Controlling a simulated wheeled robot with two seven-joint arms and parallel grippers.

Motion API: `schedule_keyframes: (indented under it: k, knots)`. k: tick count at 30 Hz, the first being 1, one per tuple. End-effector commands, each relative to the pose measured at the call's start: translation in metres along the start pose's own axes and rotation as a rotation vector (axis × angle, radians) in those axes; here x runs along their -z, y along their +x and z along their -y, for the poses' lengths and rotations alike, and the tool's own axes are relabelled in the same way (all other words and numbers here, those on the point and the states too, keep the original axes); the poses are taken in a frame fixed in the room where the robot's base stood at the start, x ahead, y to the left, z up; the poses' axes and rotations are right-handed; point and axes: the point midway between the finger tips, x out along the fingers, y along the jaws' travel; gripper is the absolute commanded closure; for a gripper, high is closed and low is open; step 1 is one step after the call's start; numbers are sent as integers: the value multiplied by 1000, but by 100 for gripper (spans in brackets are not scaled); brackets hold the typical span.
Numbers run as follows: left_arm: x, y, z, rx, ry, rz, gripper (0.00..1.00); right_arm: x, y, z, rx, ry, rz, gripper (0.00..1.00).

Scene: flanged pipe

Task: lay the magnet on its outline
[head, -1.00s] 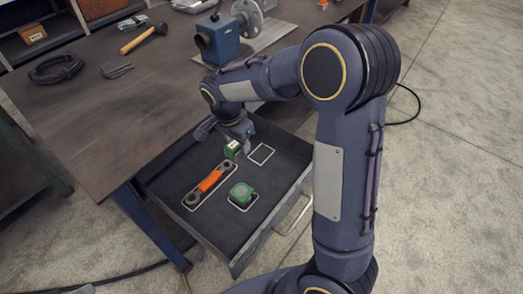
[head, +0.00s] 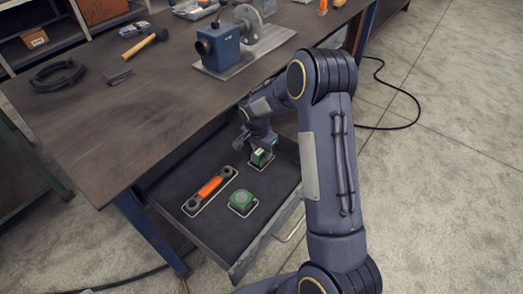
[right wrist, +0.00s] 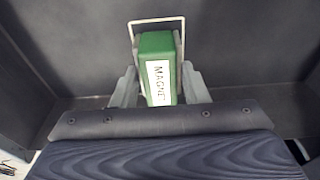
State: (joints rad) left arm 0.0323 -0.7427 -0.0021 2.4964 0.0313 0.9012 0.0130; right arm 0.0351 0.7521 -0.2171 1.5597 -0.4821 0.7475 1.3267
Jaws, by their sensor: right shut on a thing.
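The magnet (right wrist: 156,75) is a green block with a white label reading MAGNET in the right wrist view. In the head view the magnet (head: 259,157) shows low over the far right part of the open drawer (head: 222,225). My right gripper (head: 262,150) is shut on it, with one finger on each side. I cannot tell whether the magnet touches the drawer floor. My left gripper is not in view.
An orange-handled wrench-like tool (head: 209,188) and a green tape measure (head: 242,201) lie on their own outlines in the drawer. The workbench (head: 130,130) overhangs the drawer's far side, with a blue vise-like machine (head: 220,45) on top.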

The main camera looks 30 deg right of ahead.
Motion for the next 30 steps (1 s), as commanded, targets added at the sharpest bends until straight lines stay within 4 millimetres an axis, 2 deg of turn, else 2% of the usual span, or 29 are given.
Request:
schedule_keyframes:
  k: [12, 13, 18, 26, 30]
  knots:
    - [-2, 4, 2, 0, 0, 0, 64, -1, 8, 1, 3, 0, -1, 95]
    - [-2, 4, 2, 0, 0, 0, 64, -1, 8, 0, 2, 0, -1, 58]
    - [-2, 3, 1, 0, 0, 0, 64, -1, 7, 0, 1, 0, 0, 38]
    - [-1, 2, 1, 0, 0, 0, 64, -1, 6, 0, 2, 0, 0, 38]
    - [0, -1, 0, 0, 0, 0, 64, 0, -3, 1, 4, 0, -2, 38]
